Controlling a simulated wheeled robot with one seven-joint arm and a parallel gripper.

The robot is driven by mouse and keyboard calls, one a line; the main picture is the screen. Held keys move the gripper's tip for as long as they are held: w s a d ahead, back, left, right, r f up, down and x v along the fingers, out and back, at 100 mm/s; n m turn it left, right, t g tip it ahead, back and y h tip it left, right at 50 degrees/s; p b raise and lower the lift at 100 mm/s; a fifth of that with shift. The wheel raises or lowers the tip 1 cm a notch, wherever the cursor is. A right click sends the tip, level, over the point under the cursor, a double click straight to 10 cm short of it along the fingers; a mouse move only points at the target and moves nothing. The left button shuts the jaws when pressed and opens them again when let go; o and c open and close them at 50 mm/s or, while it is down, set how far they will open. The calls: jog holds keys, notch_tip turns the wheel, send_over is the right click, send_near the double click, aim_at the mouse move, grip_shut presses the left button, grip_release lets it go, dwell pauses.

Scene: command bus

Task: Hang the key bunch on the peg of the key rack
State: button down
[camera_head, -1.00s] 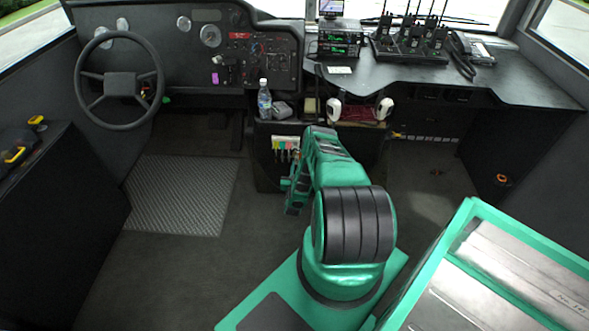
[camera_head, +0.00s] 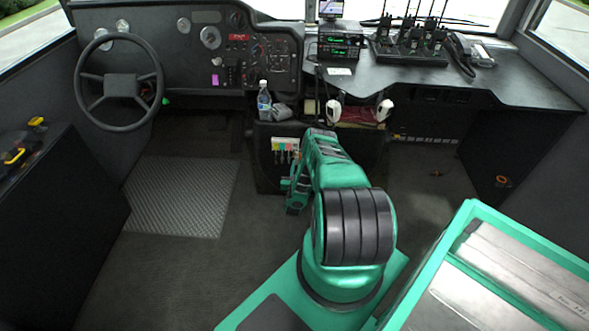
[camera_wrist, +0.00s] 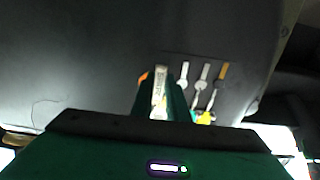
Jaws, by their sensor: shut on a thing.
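The key rack (camera_head: 286,141) is a small pale panel with coloured tags on the front of the centre console, left of my arm in the head view. In the wrist view, several hanging keys (camera_wrist: 203,78) show just right of my fingers, with a yellow tag (camera_wrist: 205,118) below them. In the head view my arm hides the held bunch. The peg cannot be made out, nor whether the bunch touches it.
A water bottle (camera_head: 264,100) stands on the console above the rack. Two white handles (camera_head: 334,110) stand to its right. The steering wheel (camera_head: 119,78) is at left, and a green-rimmed crate (camera_head: 462,222) at right. Open floor lies left of my arm.

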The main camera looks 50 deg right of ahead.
jog(key=shift+f, duration=0.1)
jog(key=c, duration=1.6)
grip_release()
jog(key=shift+c, duration=0.2)
jog(key=shift+v, duration=1.4)
jog(key=v, duration=0.7)
